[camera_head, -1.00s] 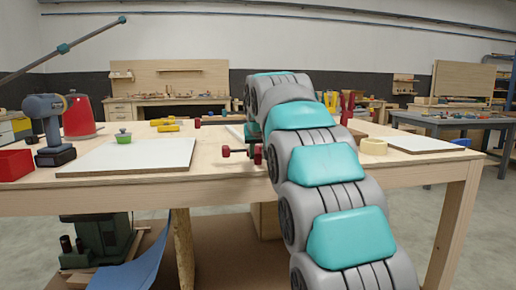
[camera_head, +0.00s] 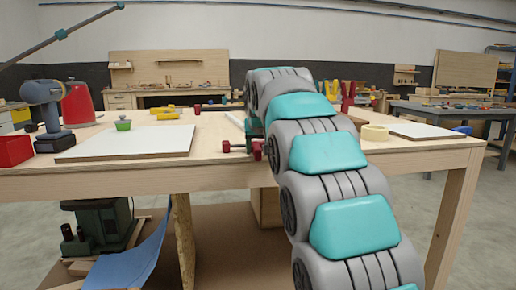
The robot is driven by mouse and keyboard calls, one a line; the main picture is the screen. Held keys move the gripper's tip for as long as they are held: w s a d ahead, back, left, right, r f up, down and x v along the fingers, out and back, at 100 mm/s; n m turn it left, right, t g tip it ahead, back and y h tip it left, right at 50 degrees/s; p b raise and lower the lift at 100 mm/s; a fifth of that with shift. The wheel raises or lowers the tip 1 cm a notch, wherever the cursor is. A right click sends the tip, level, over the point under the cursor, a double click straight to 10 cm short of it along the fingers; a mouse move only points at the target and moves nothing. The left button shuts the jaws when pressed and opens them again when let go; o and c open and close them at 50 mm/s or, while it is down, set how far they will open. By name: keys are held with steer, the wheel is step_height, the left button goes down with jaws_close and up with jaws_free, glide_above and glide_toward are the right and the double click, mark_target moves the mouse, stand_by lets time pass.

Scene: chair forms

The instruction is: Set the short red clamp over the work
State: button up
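A short clamp with dark red ends (camera_head: 257,148) shows just left of my arm, over the front part of the wooden workbench (camera_head: 150,181). Part of it is hidden behind my arm. A second, longer dark bar with a red end (camera_head: 197,109) lies farther back. A pale flat board (camera_head: 127,143) lies on the left of the bench and another pale board (camera_head: 425,131) on the right. I cannot tell which piece is the work. My grey and teal arm reaches over the bench and hides its own end, so my gripper is not seen, nor whether it holds the clamp.
Grey floor lies open at the right.

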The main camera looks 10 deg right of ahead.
steer(key=o, duration=0.6)
steer(key=shift+c, duration=0.2)
steer(key=p+v, duration=0.1)
steer(key=v, duration=0.8)
steer(key=s+f+g, duration=0.3)
steer(key=s+f, duration=0.8)
steer(key=s, duration=0.4)
steer(key=s+f+g, duration=0.4)
steer(key=s+f, duration=0.8)
steer(key=s, duration=0.4)
steer(key=s+f+g, duration=0.3)
steer(key=s+f, duration=0.9)
steer(key=s, duration=0.4)
steer(key=shift+s+d+n+g+y, duration=0.25)
steer(key=shift+d+n+g+y, duration=0.15)
steer(key=shift+d, duration=0.1)
